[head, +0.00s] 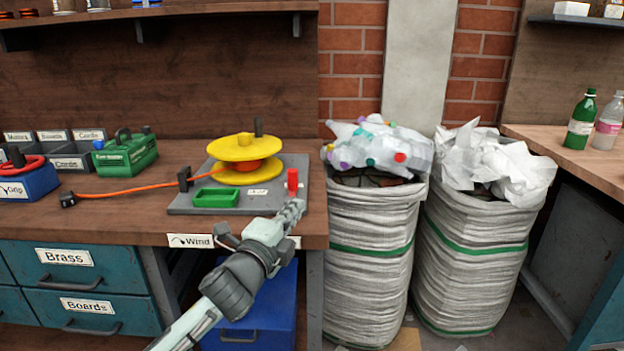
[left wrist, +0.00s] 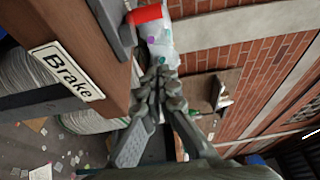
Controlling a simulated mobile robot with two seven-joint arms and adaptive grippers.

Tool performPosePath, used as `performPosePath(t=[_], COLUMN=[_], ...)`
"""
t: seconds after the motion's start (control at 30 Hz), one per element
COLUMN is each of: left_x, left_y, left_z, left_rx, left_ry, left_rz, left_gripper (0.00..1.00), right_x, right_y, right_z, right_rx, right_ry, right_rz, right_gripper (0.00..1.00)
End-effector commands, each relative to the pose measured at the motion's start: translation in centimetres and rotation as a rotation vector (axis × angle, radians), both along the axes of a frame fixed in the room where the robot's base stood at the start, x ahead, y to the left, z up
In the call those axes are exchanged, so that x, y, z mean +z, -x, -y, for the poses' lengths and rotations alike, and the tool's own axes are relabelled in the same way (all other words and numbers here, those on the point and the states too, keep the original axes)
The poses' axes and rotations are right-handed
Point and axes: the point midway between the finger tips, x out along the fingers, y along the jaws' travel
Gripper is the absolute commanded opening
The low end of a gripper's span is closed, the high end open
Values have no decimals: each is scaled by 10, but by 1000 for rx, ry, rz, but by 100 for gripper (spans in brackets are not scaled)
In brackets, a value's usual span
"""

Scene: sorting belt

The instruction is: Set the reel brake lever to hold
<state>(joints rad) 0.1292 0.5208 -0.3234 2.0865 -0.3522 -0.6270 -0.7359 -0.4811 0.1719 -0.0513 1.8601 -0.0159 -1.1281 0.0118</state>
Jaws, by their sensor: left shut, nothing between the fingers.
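The brake lever (head: 292,180) is a short red handle standing roughly upright at the right front of a grey base plate (head: 190,207). A yellow reel (head: 240,150) with orange cord stands on the same plate. My left gripper (head: 296,207) is shut and empty, just in front of and below the lever; I cannot tell if they touch. In the left wrist view the shut fingers (left wrist: 160,82) point toward the red lever (left wrist: 146,14), which is at the top. A "Brake" label (left wrist: 66,76) is on the bench edge. My right gripper is not in view.
A green tray (head: 215,197) sits on the plate's front left. Orange cord runs left to a black plug (head: 68,200). A green case (head: 125,153) stands behind it. Two full sacks (head: 368,240) stand right of the bench. A "Wind" label (head: 190,241) marks the edge.

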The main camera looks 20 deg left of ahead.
Motion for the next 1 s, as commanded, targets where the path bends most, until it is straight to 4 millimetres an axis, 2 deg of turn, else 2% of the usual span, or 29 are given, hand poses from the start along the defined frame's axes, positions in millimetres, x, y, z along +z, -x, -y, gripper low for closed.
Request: performPosePath(t=[0.4, 0.57, 0.67, 1.0], left_x=[0, 0, 1, 1], left_y=[0, -11, -27, -99], left_z=[0, 1, 1, 6], left_rx=[0, 1, 2, 2], left_ry=[1, 1, 1, 2], left_rz=[-1, 0, 1, 0], left_gripper=[0, 0, 0, 0], right_x=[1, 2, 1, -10], right_y=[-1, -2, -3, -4], right_z=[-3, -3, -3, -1], right_rx=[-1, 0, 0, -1], right_ry=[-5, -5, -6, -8], right_rz=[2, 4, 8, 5], right_gripper=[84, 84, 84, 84])
